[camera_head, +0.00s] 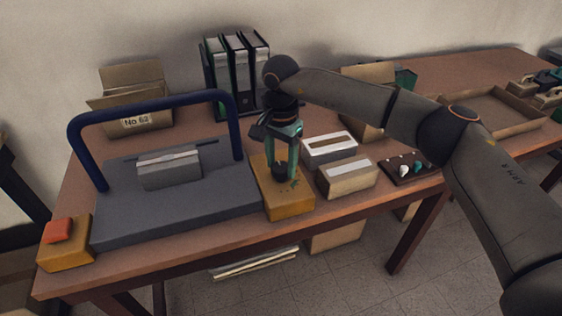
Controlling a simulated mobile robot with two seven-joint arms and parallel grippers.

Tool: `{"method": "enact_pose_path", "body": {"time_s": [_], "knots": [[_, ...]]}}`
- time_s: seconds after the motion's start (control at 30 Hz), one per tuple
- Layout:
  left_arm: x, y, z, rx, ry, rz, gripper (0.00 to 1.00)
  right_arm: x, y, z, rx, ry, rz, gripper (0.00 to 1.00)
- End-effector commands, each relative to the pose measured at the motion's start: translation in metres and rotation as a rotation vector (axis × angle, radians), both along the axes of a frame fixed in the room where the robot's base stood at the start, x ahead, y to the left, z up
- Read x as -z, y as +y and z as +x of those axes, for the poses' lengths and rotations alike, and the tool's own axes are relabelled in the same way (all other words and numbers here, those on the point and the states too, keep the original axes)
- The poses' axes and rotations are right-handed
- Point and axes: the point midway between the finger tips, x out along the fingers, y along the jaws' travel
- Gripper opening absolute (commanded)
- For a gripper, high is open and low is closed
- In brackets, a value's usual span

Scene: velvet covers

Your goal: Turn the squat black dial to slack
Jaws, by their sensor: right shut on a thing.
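The squat black dial (279,170) sits on top of a yellow box (291,203) beside the grey machine (190,208). My right gripper (281,166) points down over the box and is shut on the dial, its fingers on either side of it. The dial is partly covered by the fingers, and I cannot read its setting. Small dark marks show on the box top just right of the dial. My left gripper is not in view.
A blue bar (160,101) arches over the grey machine. An orange button (57,231) is at the front left. Two label boxes (347,177) stand close right of the dial box. Binders (236,72) and a carton (130,92) stand behind.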

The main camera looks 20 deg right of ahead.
Motion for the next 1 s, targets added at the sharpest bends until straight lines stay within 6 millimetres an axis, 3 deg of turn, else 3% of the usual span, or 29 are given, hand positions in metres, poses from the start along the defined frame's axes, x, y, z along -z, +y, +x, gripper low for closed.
{"method": "enact_pose_path", "body": {"time_s": [0.37, 0.4, 0.63, 1.0], "knots": [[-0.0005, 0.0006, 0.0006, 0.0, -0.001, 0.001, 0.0, -0.0012, 0.0005, 0.0004, -0.009, -0.002, 0.002, 0.03], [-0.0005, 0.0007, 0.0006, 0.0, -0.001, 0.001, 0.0, -0.0012, 0.0005, 0.0004, -0.009, -0.002, 0.002, 0.62], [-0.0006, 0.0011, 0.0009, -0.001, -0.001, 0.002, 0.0, -0.0007, 0.0004, 0.0002, -0.007, -0.001, 0.001, 0.88], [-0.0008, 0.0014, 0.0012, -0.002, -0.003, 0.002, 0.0, -0.0088, 0.0005, 0.0007, -0.006, -0.003, 0.001, 0.89]]}}
